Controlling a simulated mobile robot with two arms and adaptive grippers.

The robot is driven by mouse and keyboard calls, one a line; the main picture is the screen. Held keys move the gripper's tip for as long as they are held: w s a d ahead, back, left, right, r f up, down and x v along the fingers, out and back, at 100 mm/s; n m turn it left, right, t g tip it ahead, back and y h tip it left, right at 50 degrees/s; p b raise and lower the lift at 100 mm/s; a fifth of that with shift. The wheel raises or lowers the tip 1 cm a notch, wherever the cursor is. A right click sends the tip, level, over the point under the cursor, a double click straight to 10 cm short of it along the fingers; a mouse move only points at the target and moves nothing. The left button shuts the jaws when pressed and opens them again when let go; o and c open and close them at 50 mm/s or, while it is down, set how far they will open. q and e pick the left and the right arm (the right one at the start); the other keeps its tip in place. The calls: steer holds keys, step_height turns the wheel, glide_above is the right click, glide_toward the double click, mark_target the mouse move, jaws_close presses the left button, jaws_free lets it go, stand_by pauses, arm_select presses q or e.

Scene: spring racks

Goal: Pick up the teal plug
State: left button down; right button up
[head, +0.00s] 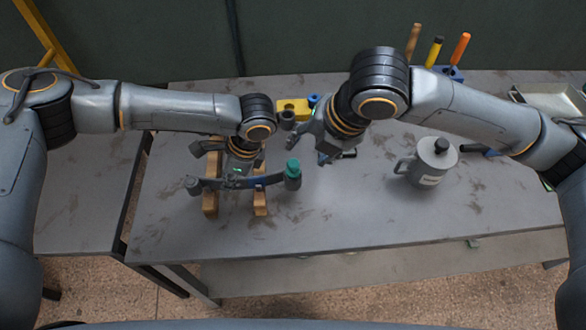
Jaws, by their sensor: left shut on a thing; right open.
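The teal plug (293,166) stands upright in the dark grey cup at the right end of a curved dark blue bar (266,180). A grey cup (193,186) sits at the bar's left end. My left gripper (238,178) points down at the middle of the bar and is shut on it; its fingertips are partly hidden. My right gripper (328,155) is open, a little above and right of the teal plug, and apart from it.
Wooden blocks (211,200) lie under the bar. A yellow block (293,105) is behind. A grey lidded jug (430,163) stands at right. Orange, yellow and brown handles (460,48) rise at the back. The table's front middle is clear.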

mark_target(296, 164)
steer(key=w+a+f+n, duration=0.1)
steer(key=f+n, duration=0.2)
steer(key=n, duration=0.1)
steer(key=w+a+f+n, duration=0.1)
steer(key=f+n, duration=0.2)
steer(key=n, duration=0.1)
steer(key=w+f+n, duration=0.1)
steer(key=f+n, duration=0.3)
steer(key=shift+w+a+h, duration=0.15)
steer(key=shift+a+h, duration=0.25)
jaws_close()
